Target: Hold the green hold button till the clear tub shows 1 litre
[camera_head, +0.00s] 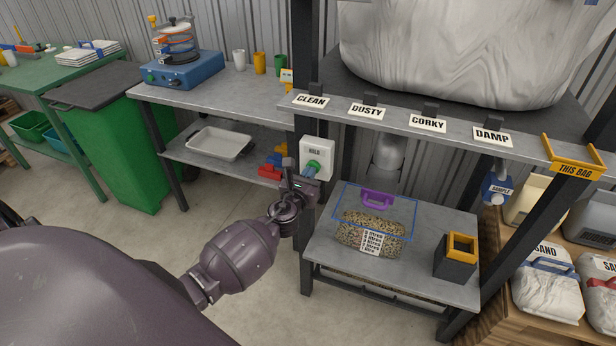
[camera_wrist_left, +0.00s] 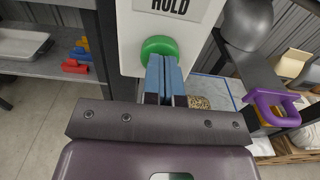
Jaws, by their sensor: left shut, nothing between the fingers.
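The green hold button (camera_head: 313,166) sits on a white box (camera_head: 317,150) marked HOLD, fixed to the dark post. My left gripper (camera_head: 307,173) is shut and empty, its blue fingertips at the button. In the left wrist view the fingertips (camera_wrist_left: 164,62) overlap the lower part of the green button (camera_wrist_left: 159,46) and seem to touch it; how far it is pressed I cannot tell. The clear tub (camera_head: 371,241) with blue edges stands on the lower shelf below the spout, with speckled grain inside. Its litre label is too small to read against the level. My right gripper is not in view.
A grey spout (camera_head: 388,152) hangs above the tub. A purple handle (camera_head: 377,197) shows at the tub's back. A dark box with an orange rim (camera_head: 456,257) stands right on the shelf. The dark post (camera_head: 306,230) is beside my gripper.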

